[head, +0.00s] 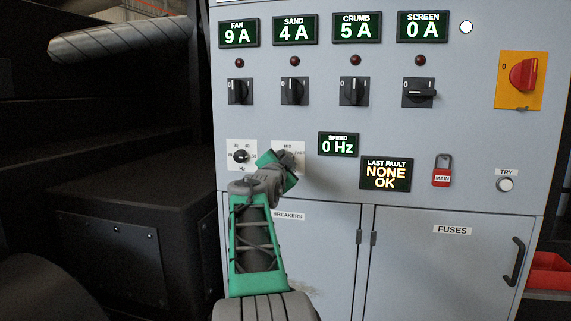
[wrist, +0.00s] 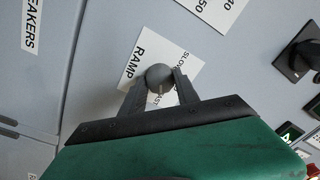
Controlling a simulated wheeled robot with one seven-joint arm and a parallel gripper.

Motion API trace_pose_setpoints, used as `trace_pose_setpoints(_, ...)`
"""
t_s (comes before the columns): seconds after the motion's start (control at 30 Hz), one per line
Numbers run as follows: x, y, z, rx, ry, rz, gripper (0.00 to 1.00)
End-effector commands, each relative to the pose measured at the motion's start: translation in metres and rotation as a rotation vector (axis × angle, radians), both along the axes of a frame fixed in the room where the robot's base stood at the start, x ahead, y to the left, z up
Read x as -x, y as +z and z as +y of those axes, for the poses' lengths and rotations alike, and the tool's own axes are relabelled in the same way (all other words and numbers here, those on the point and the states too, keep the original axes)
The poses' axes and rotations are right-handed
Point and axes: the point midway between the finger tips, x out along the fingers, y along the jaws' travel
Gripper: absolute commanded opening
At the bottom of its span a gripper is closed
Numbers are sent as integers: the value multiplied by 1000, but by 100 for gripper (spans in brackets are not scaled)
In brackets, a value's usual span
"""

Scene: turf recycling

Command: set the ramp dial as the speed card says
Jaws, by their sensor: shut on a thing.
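The ramp dial is a grey round knob (wrist: 159,74) on a white plate (wrist: 140,58) reading RAMP, with SLOW and FAST partly visible in the wrist view. My gripper (wrist: 160,82) has one finger on each side of the knob and is shut on it. A small pale mark shows on the knob, but I cannot tell which label it points to. In the head view, my gripper (head: 287,168) covers the knob and the lower part of the ramp plate (head: 289,148). I see no readable speed card.
Left of the ramp plate is an Hz dial (head: 241,156). Right are the speed display (head: 338,145) reading 0 Hz, the fault display (head: 386,173) reading NONE OK, and a red MAIN padlock (head: 441,176). Several switches sit above; breaker and fuse doors (head: 450,270) are below.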

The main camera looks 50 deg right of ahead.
Motion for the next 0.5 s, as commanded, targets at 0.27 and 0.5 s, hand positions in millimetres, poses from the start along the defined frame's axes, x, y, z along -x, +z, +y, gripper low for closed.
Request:
trace_pose_setpoints(0.27,0,0,0,0,0,-1,41)
trace_pose_setpoints(0.5,0,0,0,0,0,0,59)
